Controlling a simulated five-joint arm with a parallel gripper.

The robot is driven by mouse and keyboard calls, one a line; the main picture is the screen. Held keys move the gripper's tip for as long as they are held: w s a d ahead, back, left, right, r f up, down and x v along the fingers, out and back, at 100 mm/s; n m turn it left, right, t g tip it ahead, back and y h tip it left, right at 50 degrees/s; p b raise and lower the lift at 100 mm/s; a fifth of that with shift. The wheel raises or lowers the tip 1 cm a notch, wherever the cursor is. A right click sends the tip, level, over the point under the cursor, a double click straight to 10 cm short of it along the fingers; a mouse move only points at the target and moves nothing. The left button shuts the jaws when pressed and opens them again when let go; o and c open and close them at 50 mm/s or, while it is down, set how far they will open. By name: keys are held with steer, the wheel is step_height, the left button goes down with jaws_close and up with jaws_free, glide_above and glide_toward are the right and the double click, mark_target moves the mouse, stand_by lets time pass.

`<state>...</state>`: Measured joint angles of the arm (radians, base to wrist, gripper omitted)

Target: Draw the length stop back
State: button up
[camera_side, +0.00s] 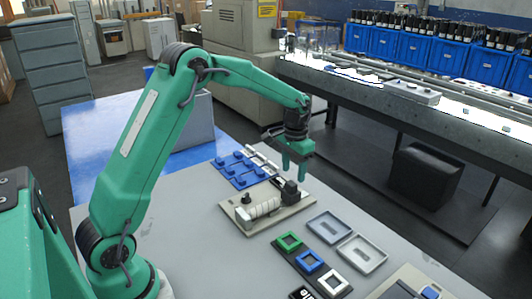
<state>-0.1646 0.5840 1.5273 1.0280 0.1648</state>
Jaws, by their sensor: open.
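The roll flow wrapper (297,210) is a beige base plate on the grey table. A row of white rolls (264,209) lies along it, with a dark knobbed part (243,212) at its left end. A black block (289,194) stands at the plate's right end; it looks like the length stop, but I cannot be certain. My gripper (294,174) is open, fingers pointing down, just above or behind this block. Whether the fingers touch it I cannot tell.
A blue fixture (235,172) with pegs lies behind the wrapper, beside pale rods (262,157). Two grey trays (330,225) lie to the right. Green, blue and white square frames (311,262) sit on a dark strip in front. Bare table lies left of the wrapper.

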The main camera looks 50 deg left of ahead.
mark_target(292, 184)
steer(key=shift+r, duration=1.85)
steer(key=shift+s+d+r, duration=0.15)
steer(key=shift+s+r, duration=0.1)
steer(key=shift+r, duration=0.15)
steer(key=s+d+r+t, duration=0.3)
steer(key=s+d+r, duration=0.2)
steer(key=s+r, duration=0.75)
steer(key=s+d+f+t, duration=0.1)
steer(key=s, duration=0.7)
steer(key=s+d+f+t, duration=0.1)
steer(key=s+d, duration=0.1)
steer(key=s, duration=0.5)
steer(key=shift+s+f+t, duration=0.3)
steer(key=shift+s+f, duration=0.1)
